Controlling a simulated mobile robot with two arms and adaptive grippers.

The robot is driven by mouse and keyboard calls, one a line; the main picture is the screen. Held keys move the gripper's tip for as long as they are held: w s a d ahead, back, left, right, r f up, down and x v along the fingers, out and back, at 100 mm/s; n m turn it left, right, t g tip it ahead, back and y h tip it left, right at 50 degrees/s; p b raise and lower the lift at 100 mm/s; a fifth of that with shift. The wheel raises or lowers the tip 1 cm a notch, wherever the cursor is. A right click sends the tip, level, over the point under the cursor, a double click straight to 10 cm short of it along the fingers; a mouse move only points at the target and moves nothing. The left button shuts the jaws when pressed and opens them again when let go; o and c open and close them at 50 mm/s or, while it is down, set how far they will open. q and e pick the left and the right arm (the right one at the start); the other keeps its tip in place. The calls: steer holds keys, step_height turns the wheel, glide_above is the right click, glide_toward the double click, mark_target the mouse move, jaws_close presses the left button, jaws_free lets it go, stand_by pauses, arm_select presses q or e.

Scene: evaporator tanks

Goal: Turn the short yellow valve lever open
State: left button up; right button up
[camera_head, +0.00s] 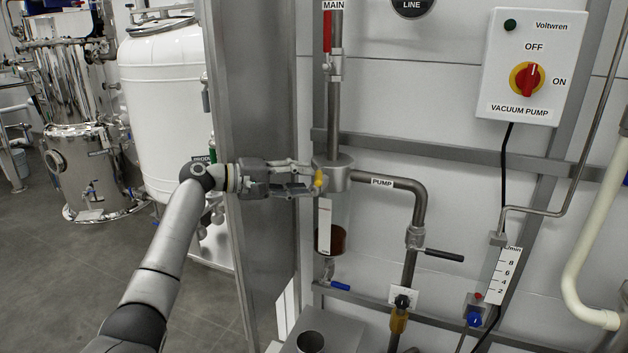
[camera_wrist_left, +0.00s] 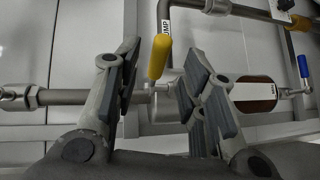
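The short yellow valve lever (camera_head: 319,179) sits on the front of the round metal body (camera_head: 337,175) where the MAIN pipe meets the PUMP pipe. My left gripper (camera_head: 312,179) reaches in from the left, level with the lever. In the left wrist view, its fingers (camera_wrist_left: 163,50) are open, one on each side of the yellow lever (camera_wrist_left: 159,58). I see gaps between the lever and both fingers. In that view the lever stands nearly upright, tilted slightly. Part of the metal body is hidden behind the fingers. My right gripper is in neither view.
A red lever (camera_head: 327,31) is above on the MAIN pipe. A black lever (camera_head: 444,255) and a yellow fitting (camera_head: 398,320) are at lower right. A sight glass (camera_head: 333,240) hangs below the body. A metal post (camera_head: 256,120) stands close behind my left wrist.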

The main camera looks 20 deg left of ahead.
arm_select(q)
steer(key=shift+v, duration=1.2)
steer(key=shift+c, duration=0.4)
